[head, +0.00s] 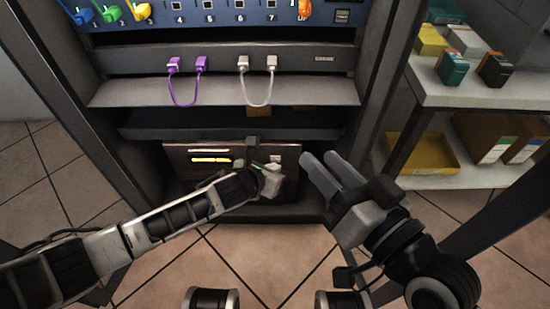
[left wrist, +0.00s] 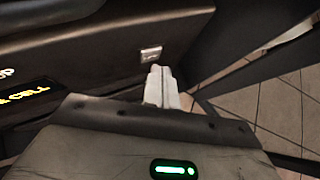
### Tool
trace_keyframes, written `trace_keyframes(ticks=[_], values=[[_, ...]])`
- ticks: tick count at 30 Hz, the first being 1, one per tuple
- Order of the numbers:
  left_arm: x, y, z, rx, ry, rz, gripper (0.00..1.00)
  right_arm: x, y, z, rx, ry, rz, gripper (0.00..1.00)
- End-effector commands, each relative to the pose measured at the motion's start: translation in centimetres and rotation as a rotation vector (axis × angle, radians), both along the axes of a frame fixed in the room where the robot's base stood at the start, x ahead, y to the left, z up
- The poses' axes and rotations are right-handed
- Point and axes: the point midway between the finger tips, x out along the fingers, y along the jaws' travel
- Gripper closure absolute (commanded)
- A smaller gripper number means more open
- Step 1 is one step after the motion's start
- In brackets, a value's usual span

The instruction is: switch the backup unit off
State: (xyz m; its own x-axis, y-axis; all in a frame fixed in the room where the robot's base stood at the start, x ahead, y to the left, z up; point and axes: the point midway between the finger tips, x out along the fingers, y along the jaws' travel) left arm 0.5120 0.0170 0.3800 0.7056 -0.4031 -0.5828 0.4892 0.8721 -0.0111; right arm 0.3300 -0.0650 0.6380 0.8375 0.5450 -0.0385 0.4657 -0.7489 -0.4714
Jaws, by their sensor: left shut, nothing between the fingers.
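The backup unit (head: 225,178) is the brown-fronted box low in the rack, with a lit yellow strip on its face. In the left wrist view its dark front (left wrist: 90,50) shows yellow lit letters at the left edge. A small pale rocker-like switch (left wrist: 151,53) sits on that front. My left gripper (head: 272,170) is at the right part of the unit's face. Its shut, empty fingers (left wrist: 158,72) point at the front just below the switch; I cannot tell whether they touch. My right gripper (head: 320,158) is open and empty, to the right of the unit.
Above are a shelf panel with purple cables (head: 184,85) and white cables (head: 258,85), and a blue numbered panel (head: 215,14) with coloured plugs. A side shelf (head: 480,95) with boxes stands at right. Rack posts flank the unit; the tiled floor in front is clear.

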Motion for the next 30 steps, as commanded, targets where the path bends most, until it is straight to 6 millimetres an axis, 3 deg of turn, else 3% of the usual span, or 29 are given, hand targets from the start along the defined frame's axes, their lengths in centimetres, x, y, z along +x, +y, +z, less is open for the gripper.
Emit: trace_keyframes(ticks=[30], values=[[1.04, 0.00, 0.00, -0.001, 0.001, 0.000, 1.00, -0.02, -0.01, 0.22, 0.000, 0.000, 0.000, 0.64]])
